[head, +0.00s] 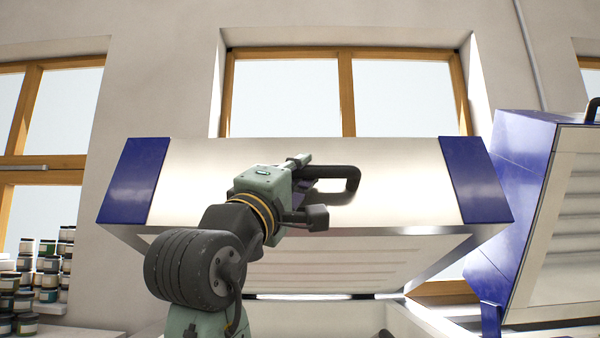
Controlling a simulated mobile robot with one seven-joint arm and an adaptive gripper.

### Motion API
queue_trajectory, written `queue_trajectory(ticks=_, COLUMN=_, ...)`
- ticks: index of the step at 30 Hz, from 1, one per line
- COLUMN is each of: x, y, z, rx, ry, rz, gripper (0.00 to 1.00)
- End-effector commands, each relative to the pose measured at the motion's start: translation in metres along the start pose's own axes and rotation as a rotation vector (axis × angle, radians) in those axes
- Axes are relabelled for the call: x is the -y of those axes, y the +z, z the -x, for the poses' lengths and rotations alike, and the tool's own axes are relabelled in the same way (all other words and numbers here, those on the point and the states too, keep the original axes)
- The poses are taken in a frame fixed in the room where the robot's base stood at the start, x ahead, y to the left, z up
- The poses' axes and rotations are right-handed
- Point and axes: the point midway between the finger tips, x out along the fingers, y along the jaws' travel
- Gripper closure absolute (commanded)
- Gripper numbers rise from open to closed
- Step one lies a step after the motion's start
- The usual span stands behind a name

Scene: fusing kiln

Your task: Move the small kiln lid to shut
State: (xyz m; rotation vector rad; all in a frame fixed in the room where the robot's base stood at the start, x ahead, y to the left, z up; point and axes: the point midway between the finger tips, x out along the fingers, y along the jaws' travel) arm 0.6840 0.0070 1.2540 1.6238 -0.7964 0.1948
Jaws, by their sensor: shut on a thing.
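The small kiln lid (395,200) is in the middle of the head view, white with blue end panels, and stands raised and tilted. Its underside shows below the front edge, with a gap over the kiln body (435,322). A black bar handle (348,172) sits on the lid's front face. My gripper (312,188) is at the left part of this handle and is shut on it. My arm comes up from below and hides part of the lid's left half. The fingertips are partly hidden by the gripper's own body.
Another blue and white kiln (525,200) stands close on the right, its lid raised too. Shelves of small jars (45,270) are at the lower left. A wooden-framed window (345,90) is behind the lid. Open air lies above it.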

Motion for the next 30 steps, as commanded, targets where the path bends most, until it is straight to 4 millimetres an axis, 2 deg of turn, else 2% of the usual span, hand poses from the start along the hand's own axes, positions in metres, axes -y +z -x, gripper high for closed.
queue_trajectory(ticks=6, x=0.000, y=0.000, z=0.000, rx=0.000, ry=0.000, rz=0.002, gripper=1.00)
queue_trajectory(ticks=7, x=0.000, y=0.000, z=0.000, rx=0.000, ry=0.000, rz=0.002, gripper=0.81)
queue_trajectory(ticks=10, x=0.000, y=0.000, z=0.000, rx=0.000, ry=0.000, rz=0.002, gripper=0.74)
queue_trajectory(ticks=20, x=0.000, y=0.000, z=0.002, rx=0.000, ry=0.000, rz=0.001, gripper=0.74)
queue_trajectory(ticks=25, x=-0.001, y=0.000, z=0.021, rx=0.000, ry=0.001, rz=0.000, gripper=0.74)
queue_trajectory(ticks=30, x=-0.001, y=-0.001, z=0.058, rx=-0.002, ry=0.002, rz=0.000, gripper=0.74)
